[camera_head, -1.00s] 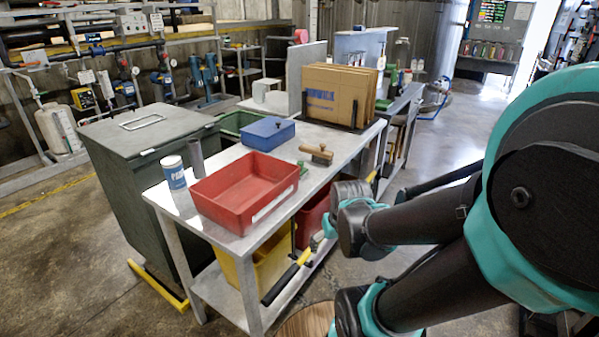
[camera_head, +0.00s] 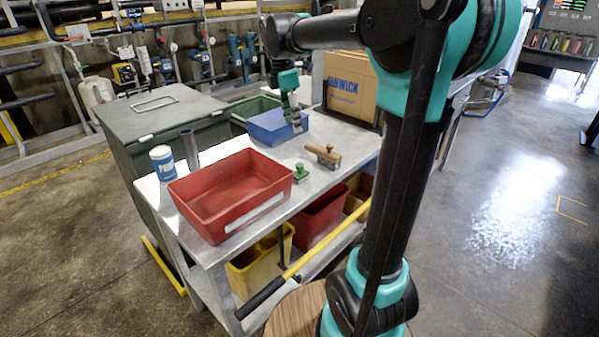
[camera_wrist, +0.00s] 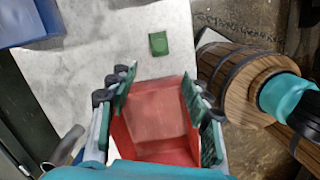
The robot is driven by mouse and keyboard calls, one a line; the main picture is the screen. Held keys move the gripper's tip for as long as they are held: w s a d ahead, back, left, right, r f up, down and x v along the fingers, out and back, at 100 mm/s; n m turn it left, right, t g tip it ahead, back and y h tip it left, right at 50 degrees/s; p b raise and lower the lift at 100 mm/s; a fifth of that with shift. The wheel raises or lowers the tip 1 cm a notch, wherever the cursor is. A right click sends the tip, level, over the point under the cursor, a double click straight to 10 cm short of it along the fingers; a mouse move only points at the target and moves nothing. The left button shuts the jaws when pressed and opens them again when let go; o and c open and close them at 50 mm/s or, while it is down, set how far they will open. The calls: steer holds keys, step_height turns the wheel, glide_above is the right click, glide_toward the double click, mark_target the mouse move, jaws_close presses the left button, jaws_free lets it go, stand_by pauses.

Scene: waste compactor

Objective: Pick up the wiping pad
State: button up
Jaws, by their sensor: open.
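I cannot tell for sure which of these is the wiping pad. My gripper (camera_head: 291,118) is raised and appears in front of the blue box (camera_head: 272,127). In the wrist view my gripper (camera_wrist: 158,90) is open and empty, with the red tray (camera_wrist: 158,120) showing between its fingers. The green block (camera_wrist: 158,43) lies beyond the fingertips; the wooden-handled tool is out of that view.
A white-and-blue can (camera_head: 164,163) and a grey cylinder (camera_head: 189,150) stand at the table's left edge. A cardboard box (camera_head: 346,84) stands at the back. A dark green bin (camera_head: 165,120) is at the left. A yellow bin (camera_head: 258,268) sits below. The floor right is open.

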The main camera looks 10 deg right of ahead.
mark_target(300, 164)
steer(key=f, duration=0.5)
steer(key=d+f, duration=0.1)
steer(key=f, duration=0.5)
steer(key=d+f, duration=0.1)
steer(key=f, duration=0.5)
steer(key=shift+w+d, duration=0.15)
steer(key=shift+w, duration=0.1)
steer(key=shift+c, duration=0.2)
jaws_close()
